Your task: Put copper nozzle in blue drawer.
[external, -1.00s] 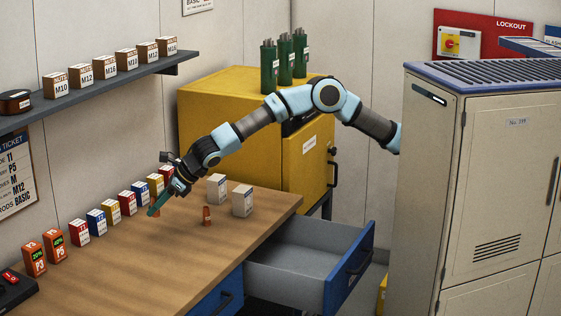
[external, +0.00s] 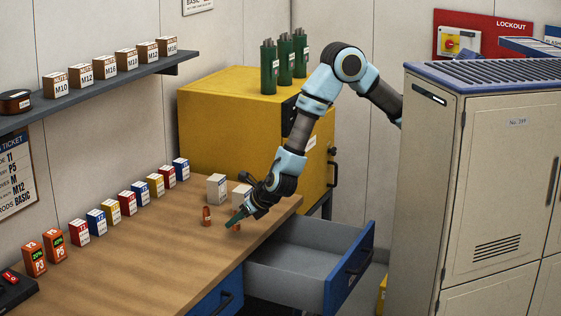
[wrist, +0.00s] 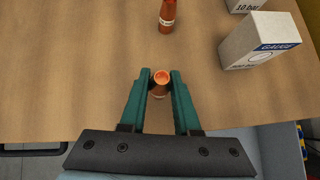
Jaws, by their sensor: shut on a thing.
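My gripper (external: 236,219) is shut on a small copper nozzle (external: 237,228), over the bench near its right edge. In the wrist view the nozzle (wrist: 161,83) sits between the green fingertips (wrist: 161,78); its clearance above the bench is hard to tell. The blue-fronted drawer (external: 352,268) is pulled open at the bench's right side. Its grey inside looks empty, and it lies right of and below my gripper.
Two pale gauge boxes (external: 217,189) stand behind my gripper, one partly hidden by the arm. A row of small coloured boxes (external: 128,203) lines the wall side of the bench (external: 140,255). A yellow cabinet (external: 225,110) and a tall beige locker (external: 430,190) flank the space.

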